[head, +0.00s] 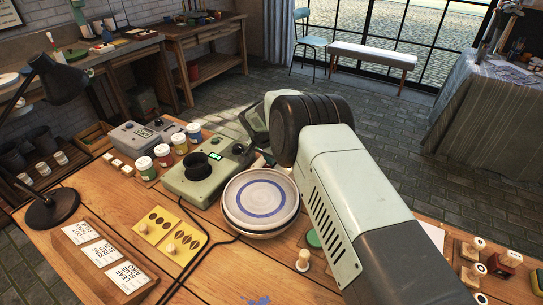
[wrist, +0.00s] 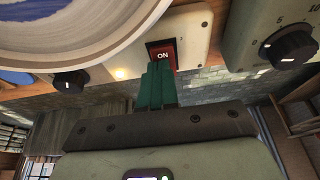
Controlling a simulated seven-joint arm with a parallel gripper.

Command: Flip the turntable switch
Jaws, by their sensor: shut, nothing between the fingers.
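The turntable switch (wrist: 164,54) is a red rocker marked ON, set in a pale panel, and it shows in the wrist view. My gripper (wrist: 158,70) has its green fingers together, with nothing between them. The fingertips are right at the edge of the switch in the picture; I cannot tell whether they touch it. The turntable carries a pale plate with a blue ring (head: 260,197), whose rim also fills the upper left of the wrist view (wrist: 120,40). In the head view my arm hides the switch and the fingertips.
A small lamp (wrist: 120,73) glows beside the switch, with a black knob (wrist: 70,82) further left. A grey-green control box (head: 205,175) with a green display stands left of the plate. Paint jars (head: 163,156), stencil cards (head: 156,225) and stamps (head: 470,275) lie around the wooden table.

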